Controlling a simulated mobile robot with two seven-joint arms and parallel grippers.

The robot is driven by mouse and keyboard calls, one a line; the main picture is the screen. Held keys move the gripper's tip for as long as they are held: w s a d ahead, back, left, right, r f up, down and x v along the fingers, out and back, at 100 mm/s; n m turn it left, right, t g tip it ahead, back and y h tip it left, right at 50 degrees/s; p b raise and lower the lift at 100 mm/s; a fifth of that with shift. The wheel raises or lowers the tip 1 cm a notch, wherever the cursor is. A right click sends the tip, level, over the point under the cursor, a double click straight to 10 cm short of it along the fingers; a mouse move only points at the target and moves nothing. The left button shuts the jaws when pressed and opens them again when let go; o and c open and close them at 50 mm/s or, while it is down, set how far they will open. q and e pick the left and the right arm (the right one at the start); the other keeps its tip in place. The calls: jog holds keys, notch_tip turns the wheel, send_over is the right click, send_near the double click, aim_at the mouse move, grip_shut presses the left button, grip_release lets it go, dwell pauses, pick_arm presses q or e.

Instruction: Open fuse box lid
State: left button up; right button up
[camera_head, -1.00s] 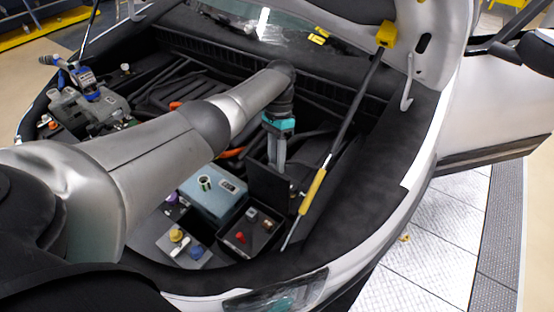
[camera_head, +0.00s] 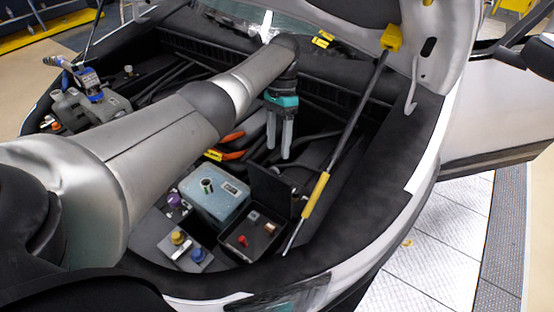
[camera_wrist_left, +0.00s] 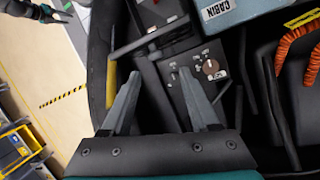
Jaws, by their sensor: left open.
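The fuse box (camera_head: 236,249) is a black open-topped box at the front of the engine bay, with small red and brown parts inside. Its black lid (camera_head: 270,191) stands raised at the box's back edge, open. In the left wrist view the raised lid (camera_wrist_left: 150,40) shows nearly edge-on beyond the fingers. My left gripper (camera_head: 279,152) is open and empty, fingers pointing down, above and behind the lid and apart from it. My right gripper (camera_wrist_left: 60,13) seems to show at the top left corner of the left wrist view, too small to judge.
A blue-grey box (camera_head: 214,196) labelled CABIN stands left of the fuse box. The hood strut with a yellow sleeve (camera_head: 315,195) runs close on the right. Orange hoses (camera_wrist_left: 290,50) lie behind.

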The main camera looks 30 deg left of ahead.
pick_arm(q)
jog(key=shift+b+v, duration=0.55)
jog(key=shift+v, duration=2.4)
jog(key=shift+s, duration=0.1)
